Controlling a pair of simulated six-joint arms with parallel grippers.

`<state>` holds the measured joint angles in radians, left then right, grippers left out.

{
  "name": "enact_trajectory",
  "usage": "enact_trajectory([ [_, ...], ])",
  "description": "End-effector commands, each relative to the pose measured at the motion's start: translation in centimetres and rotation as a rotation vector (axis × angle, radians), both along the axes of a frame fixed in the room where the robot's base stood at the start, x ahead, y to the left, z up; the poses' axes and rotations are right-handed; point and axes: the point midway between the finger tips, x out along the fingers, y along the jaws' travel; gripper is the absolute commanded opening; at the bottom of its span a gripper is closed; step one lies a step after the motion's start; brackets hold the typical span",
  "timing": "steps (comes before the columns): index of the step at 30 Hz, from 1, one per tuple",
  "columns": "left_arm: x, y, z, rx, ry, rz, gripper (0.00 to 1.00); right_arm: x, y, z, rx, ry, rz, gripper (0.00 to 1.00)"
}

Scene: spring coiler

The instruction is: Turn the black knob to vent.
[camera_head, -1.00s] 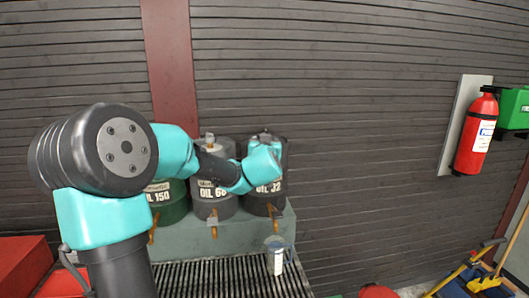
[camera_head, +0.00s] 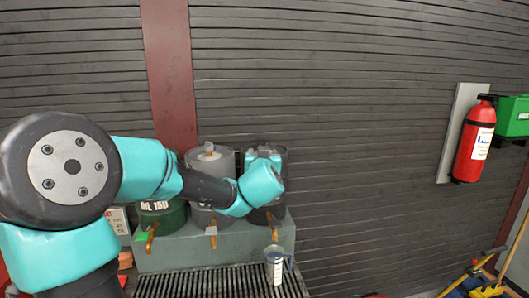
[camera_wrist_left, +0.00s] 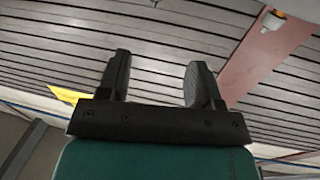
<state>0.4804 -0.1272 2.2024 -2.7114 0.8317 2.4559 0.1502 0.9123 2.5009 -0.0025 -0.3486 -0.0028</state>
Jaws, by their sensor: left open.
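The black knob cannot be made out in either view. Three oil drums stand in a row: a green one (camera_head: 170,220) at left, a grey one (camera_head: 222,160) in the middle and a dark one (camera_head: 282,190) at right. Each has a brass-coloured tap low at its front. My left arm reaches across the drums, and its teal wrist covers most of the right drum. In the left wrist view my left gripper (camera_wrist_left: 158,82) is open, with only the slatted wall showing between its fingers. My right gripper is in neither view.
A clear jug (camera_head: 274,262) with a white label stands on the slatted grate (camera_head: 205,285) before the drums. A fire extinguisher (camera_head: 474,140) and a green box (camera_head: 513,116) hang on the right wall.

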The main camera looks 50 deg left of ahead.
Motion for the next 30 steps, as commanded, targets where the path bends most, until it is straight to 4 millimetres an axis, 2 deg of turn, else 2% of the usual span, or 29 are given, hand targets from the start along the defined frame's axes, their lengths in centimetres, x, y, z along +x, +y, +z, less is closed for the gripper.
enact_trajectory([
  [9, 1.4, 4.2, 6.6, -0.027, -0.010, 0.210, 0.59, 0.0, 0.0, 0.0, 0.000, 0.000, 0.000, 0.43],
  [16, 1.8, 6.4, 10.2, -0.138, 0.045, 0.349, 0.59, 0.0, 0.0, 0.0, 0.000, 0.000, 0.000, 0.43],
  [23, 2.5, 6.7, 11.8, -0.311, 0.151, 0.399, 0.59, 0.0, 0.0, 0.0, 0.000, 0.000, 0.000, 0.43],
  [30, 4.0, 4.6, 12.2, -0.520, 0.304, 0.327, 0.59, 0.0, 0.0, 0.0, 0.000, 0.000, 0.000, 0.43],
])
